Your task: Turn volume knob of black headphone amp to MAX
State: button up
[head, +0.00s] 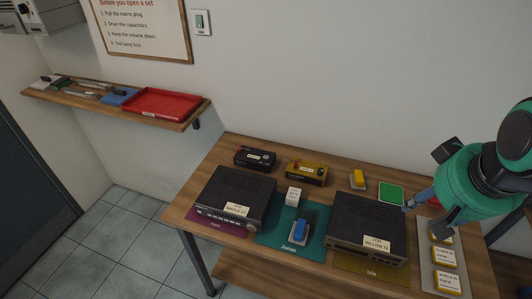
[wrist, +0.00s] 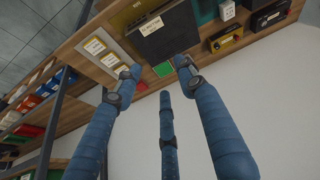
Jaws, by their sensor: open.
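The black headphone amp (head: 255,157) is a small black box at the back left of the table, behind a large black hifi unit. It has a pale label and a small red spot; its knob setting is too small to read. It also shows at the upper right of the wrist view (wrist: 272,17). My gripper (head: 422,199) is at the right end of the table, far from the amp. Its blue fingers are spread, open and empty, in the wrist view (wrist: 157,70).
A yellow amp (head: 307,174) stands right of the black amp. Two large black units (head: 235,197) (head: 368,227) fill the front of the table. A white block (head: 293,196), a blue-topped item (head: 299,231) and a green pad (head: 390,193) lie between and behind them.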

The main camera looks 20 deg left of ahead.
jog(key=w+a+r+n+g+p, duration=0.1)
jog(key=w+a+r+n+p, duration=0.1)
jog(key=w+a, duration=0.45)
jog(key=w+a+r+n+p, duration=0.2)
jog(key=w+a+n, duration=0.1)
jog(key=w, duration=0.7)
jog(key=n+g+p, duration=0.4)
jog(key=n+p, duration=0.6)
jog(key=n, duration=0.1)
send_over(266, 157)
notch_tip(266, 157, down, 25)
jog(key=shift+r, duration=0.2)
notch_tip(266, 157, down, 14)
jog(key=shift+r+p, duration=0.1)
jog(key=shift+p, duration=0.55)
